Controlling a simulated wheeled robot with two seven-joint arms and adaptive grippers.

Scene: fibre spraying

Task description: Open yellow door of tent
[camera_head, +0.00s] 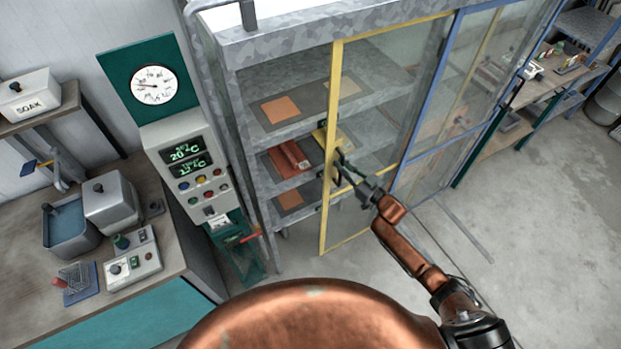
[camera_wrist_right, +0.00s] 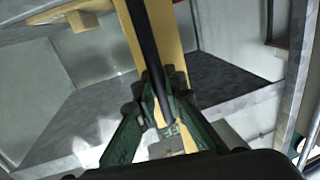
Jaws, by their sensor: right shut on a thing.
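The tent (camera_head: 245,90) is a grey metal frame with shelves. Its yellow-framed clear door (camera_head: 331,100) stands ajar. The left upright of the door is away from the tent's left post, leaving a gap with shelves in plain sight. My right gripper (camera_head: 343,166) is at this upright, about mid-height, shut on the door's dark handle. In the right wrist view, the dark bar of the handle (camera_wrist_right: 143,45) runs down between the green fingers (camera_wrist_right: 160,112), in front of the yellow upright (camera_wrist_right: 172,60). The fingers hide part of the handle. My left gripper is out of view.
A blue-framed door (camera_head: 430,85) adjoins on the right. Orange panels (camera_head: 281,110) lie on the shelves. A control box (camera_head: 187,165) with gauge (camera_head: 153,84) stands left, beside a bench (camera_head: 130,302). The floor (camera_head: 470,200) at right is mostly clear.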

